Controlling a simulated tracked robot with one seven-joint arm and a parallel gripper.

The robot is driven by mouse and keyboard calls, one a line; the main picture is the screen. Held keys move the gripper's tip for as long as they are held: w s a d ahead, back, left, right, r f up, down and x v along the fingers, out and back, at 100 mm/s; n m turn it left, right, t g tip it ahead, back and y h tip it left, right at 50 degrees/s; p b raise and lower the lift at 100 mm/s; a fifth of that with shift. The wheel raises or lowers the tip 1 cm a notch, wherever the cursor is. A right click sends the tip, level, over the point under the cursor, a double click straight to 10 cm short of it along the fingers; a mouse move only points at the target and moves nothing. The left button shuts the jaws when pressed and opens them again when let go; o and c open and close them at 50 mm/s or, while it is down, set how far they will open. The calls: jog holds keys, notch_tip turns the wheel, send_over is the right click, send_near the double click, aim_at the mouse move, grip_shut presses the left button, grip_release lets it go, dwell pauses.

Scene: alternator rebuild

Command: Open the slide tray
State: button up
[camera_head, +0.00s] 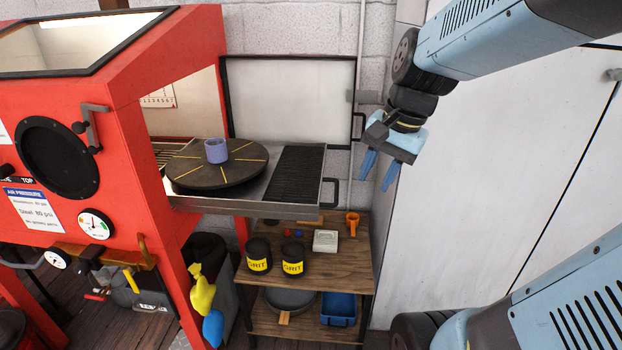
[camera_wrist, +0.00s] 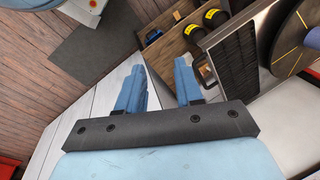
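The slide tray (camera_head: 300,211) sticks out of the right side of the red blast cabinet. A round turntable (camera_head: 240,174) with a small blue-purple ring part (camera_head: 216,150) sits on it, beside a black ribbed panel (camera_head: 293,174). A dark handle (camera_head: 331,192) is on the tray's right end. My gripper (camera_head: 377,178) is right of and a little above the handle, apart from it, with its fingers spread and nothing between them. In the wrist view my gripper (camera_wrist: 159,85) also shows open. There the tray edge and handle (camera_wrist: 206,70) lie just beyond the right finger.
The red cabinet (camera_head: 170,90) has its side door (camera_head: 287,100) swung open behind the tray. A wooden shelf cart (camera_head: 345,265) below holds grit jars (camera_head: 292,258), an orange cup (camera_head: 352,222) and a blue bin (camera_head: 338,308). A white wall panel (camera_head: 470,190) stands close on the right.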

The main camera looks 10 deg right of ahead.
jog(key=w+f+m+g+y, duration=0.25)
jog(key=w+f+m, duration=0.2)
jog(key=m, duration=0.35)
jog(key=m+t+y, duration=0.5)
jog(key=m+y, duration=0.5)
jog(key=m, duration=1.3)
send_near(337, 192)
jog(key=x, duration=0.6)
jog(key=f+x, duration=0.1)
jog(key=x, duration=0.3)
jog(key=shift+c, duration=0.4)
jog(key=shift+s+d, duration=0.1)
grip_shut()
